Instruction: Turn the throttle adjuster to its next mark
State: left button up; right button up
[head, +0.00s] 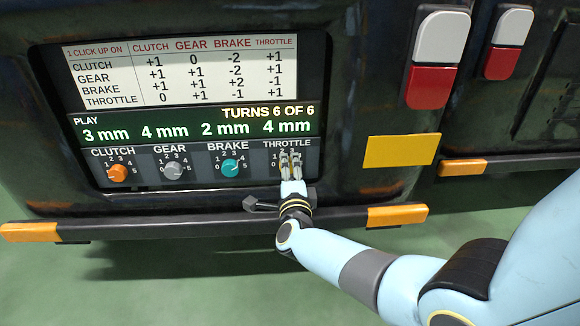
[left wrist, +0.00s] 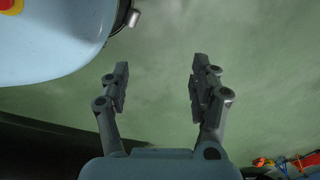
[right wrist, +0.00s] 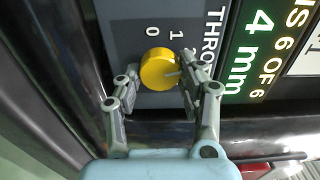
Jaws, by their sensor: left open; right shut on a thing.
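The throttle adjuster (right wrist: 157,70) is a yellow knob with a pale pointer line, on a grey panel strip beside the marks 0 and 1. My right gripper (right wrist: 158,85) is shut on it, one finger on either side, in the right wrist view. In the head view my right gripper (head: 290,163) covers the knob below the THROTTLE label. The display (head: 190,122) reads play 3, 4, 2 and 4 mm and turns 6 of 6. My left gripper (left wrist: 160,85) is open and empty above the green floor in the left wrist view.
The orange clutch knob (head: 117,173), grey gear knob (head: 172,169) and teal brake knob (head: 230,167) lie left of the throttle. A dark bumper bar (head: 180,221) with orange ends runs below the panel. The floor (head: 150,280) in front is clear.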

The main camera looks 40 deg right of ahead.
pick_arm(q)
jog(key=s+a+f+p, duration=0.1)
jog(key=s+f+p, duration=0.1)
jog(key=s+f, duration=0.3)
jog(key=shift+a+f, duration=0.3)
pick_arm(e)
jog(key=n, duration=0.9)
jog(key=shift+a, duration=0.1)
pick_arm(q)
jog(key=shift+s+f, duration=0.1)
jog(key=shift+s, duration=0.05)
pick_arm(e)
jog(key=shift+n, duration=0.3)
jog(key=o, duration=1.1)
jog(key=shift+o, duration=0.4)
jog(key=shift+r, duration=0.1)
jog(key=v, duration=1.2)
